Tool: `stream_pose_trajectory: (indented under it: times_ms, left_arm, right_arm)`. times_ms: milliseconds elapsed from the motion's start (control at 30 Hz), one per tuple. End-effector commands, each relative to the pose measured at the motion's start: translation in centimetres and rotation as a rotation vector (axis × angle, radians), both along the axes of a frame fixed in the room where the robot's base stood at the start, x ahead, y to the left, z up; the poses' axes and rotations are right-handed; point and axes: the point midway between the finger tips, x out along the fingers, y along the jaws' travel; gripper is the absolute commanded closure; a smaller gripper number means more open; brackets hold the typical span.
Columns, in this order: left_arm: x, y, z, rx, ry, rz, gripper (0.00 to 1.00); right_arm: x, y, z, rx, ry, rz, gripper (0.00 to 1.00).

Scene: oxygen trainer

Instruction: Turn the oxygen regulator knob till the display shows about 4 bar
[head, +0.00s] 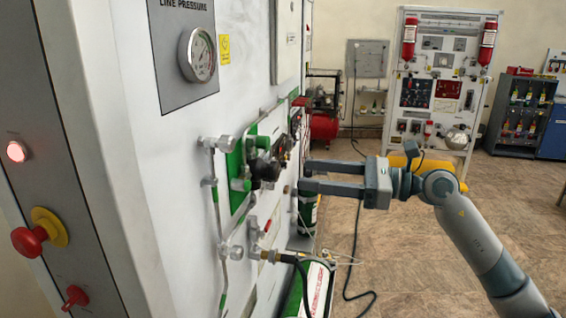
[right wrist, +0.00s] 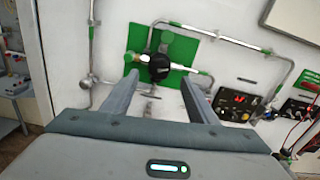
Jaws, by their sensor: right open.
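The black regulator knob (head: 265,168) sits on a green plate (head: 238,178) on the white panel's side, among silver pipes. In the right wrist view, the knob (right wrist: 158,66) appears just beyond and between my fingertips. My right gripper (head: 302,177) is open and empty, its two fingers pointing at the panel. In the head view a gap shows between the fingertips and the knob; it is not touching. The right gripper's fingers also show in the right wrist view (right wrist: 159,80). A small panel with lit displays (right wrist: 237,105) is at the right; no pressure value is readable. My left gripper is out of view.
Pipes and green fittings (right wrist: 208,80) surround the knob closely. A round line-pressure gauge (head: 198,55) is higher on the panel. A green cylinder (head: 309,214) and hoses stand below my right gripper. Open floor (head: 400,250) lies to the right.

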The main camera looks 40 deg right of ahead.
Motion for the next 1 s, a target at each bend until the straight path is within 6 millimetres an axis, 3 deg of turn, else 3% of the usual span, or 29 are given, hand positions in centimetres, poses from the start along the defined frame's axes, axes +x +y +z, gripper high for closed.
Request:
stream_pose_trajectory:
  times_ms: [500,1000]
  left_arm:
    - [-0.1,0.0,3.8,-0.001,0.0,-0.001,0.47]
    - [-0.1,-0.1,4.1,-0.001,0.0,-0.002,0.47]
  right_arm:
    - [4.8,4.1,0.2,0.001,0.0,0.0,0.47]
    - [5.6,4.8,0.0,0.0,0.0,-0.001,0.47]
